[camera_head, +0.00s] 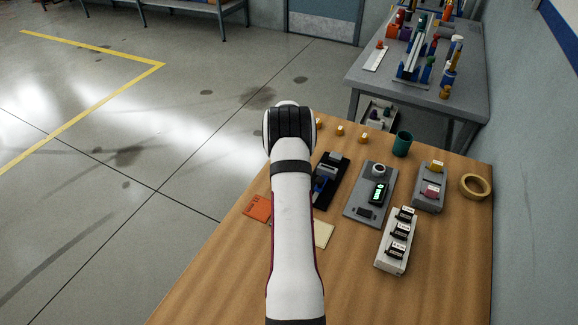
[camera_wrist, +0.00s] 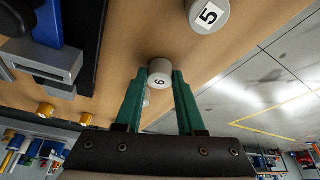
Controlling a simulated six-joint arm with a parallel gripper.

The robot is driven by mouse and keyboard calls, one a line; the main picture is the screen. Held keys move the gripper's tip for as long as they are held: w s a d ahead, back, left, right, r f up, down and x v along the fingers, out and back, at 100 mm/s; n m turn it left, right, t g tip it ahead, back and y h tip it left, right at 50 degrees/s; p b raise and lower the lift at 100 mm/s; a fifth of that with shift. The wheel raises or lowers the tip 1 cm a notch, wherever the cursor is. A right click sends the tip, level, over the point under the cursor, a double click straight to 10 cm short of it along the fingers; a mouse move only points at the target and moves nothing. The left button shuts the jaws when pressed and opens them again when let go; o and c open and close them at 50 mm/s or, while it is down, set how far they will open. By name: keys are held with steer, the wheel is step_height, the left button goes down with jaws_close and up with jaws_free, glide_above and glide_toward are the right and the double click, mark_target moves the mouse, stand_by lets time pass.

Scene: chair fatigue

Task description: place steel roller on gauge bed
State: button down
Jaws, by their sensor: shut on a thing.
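My gripper (camera_wrist: 160,76) shows in the wrist view with two green fingers. They are shut on a short grey steel roller (camera_wrist: 160,80) whose pale end label seems to read 6. A second grey roller (camera_wrist: 208,14) labelled 5 stands apart at the top of the wrist view. A black fixture (camera_wrist: 91,36) with a blue part and a grey metal block is at the left there; it also shows in the head view (camera_head: 336,192). I cannot tell for sure which fixture is the gauge bed. My arm hides the gripper and held roller in the head view.
In the head view, a grey plate (camera_head: 357,207) has a green display. A white rack (camera_head: 386,262) holds black blocks. A grey stand (camera_head: 428,203), tape roll (camera_head: 466,180) and green cup (camera_head: 402,144) are on the right. The wooden table's front right is clear.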

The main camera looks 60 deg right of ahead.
step_height(320, 180, up, 4)
steer(key=shift+d+r, duration=0.1)
steer(key=shift+r, duration=0.1)
steer(key=s+d+r+m, duration=0.1)
steer(key=s+r, duration=0.3)
steer(key=s, duration=0.7)
steer(key=s+d+r, duration=0.1)
steer(key=s+r, duration=0.3)
steer(key=s, duration=0.7)
glide_above(331, 165)
steer(key=a, duration=0.2)
steer(key=f, duration=0.4)
steer(key=s+f, duration=0.1)
steer(key=f, duration=0.1)
steer(key=shift+d+f, duration=0.2)
steer(key=shift+f, duration=0.15)
steer(key=shift+w+f, duration=0.25)
steer(key=shift+f, duration=1.9)
